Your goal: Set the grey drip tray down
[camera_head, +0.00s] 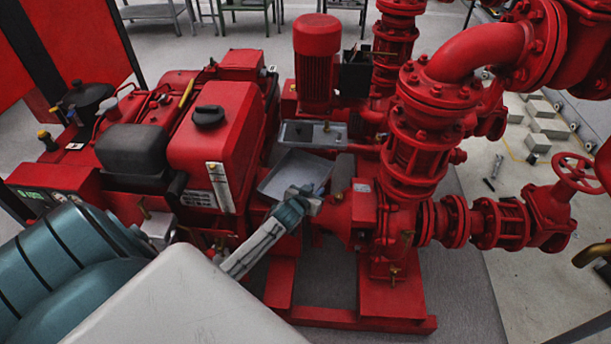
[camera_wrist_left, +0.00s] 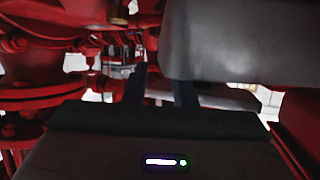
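The grey drip tray (camera_head: 290,174) is a shallow square pan, tilted in the picture, between the red engine and the pump. My left gripper (camera_head: 303,200) is at its near right edge, and its fingers look shut on that edge; the exact contact is hidden. In the left wrist view the tray (camera_wrist_left: 240,40) fills the upper right as a large grey face and covers part of one finger. The left gripper's dark fingers (camera_wrist_left: 161,88) show just below it, with a gap between them. My right gripper is not in view.
The red engine (camera_head: 212,130) stands left of the tray, the pump piping (camera_head: 415,150) right. The red base frame (camera_head: 350,317) runs below. Open grey floor (camera_head: 460,290) lies at the front right.

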